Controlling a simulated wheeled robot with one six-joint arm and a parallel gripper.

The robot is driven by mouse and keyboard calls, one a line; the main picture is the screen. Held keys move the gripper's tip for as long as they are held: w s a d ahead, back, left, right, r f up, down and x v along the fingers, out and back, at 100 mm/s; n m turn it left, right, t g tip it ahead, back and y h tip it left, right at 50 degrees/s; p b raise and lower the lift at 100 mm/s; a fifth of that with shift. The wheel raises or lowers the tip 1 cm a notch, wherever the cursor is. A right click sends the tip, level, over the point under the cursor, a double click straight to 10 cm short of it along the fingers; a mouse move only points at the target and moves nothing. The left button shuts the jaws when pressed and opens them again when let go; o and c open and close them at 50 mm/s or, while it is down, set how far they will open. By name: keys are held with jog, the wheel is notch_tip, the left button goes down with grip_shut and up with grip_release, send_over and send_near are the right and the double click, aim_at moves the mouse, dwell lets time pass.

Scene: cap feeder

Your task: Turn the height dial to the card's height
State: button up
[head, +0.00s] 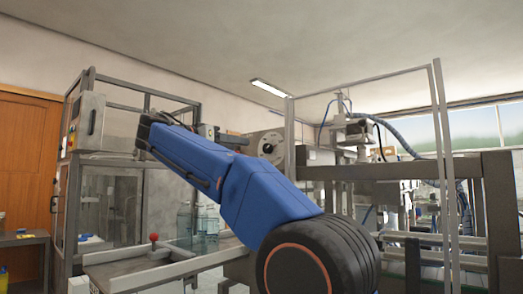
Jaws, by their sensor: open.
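My blue arm crosses in front of the plate's lower part. No card with a height can be made out.
A framed cabinet with a control box (88,122) stands on the left. A red-knobbed lever (154,238) rises beside a conveyor (150,270) with clear bottles (207,220) behind it. Metal posts and a guard frame (440,150) stand on the right. A wooden door (28,140) is at far left.

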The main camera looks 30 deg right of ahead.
aim_at(266, 149)
jog(key=x, duration=1.4)
jog(key=shift+s, duration=0.1)
jog(key=c, duration=1)
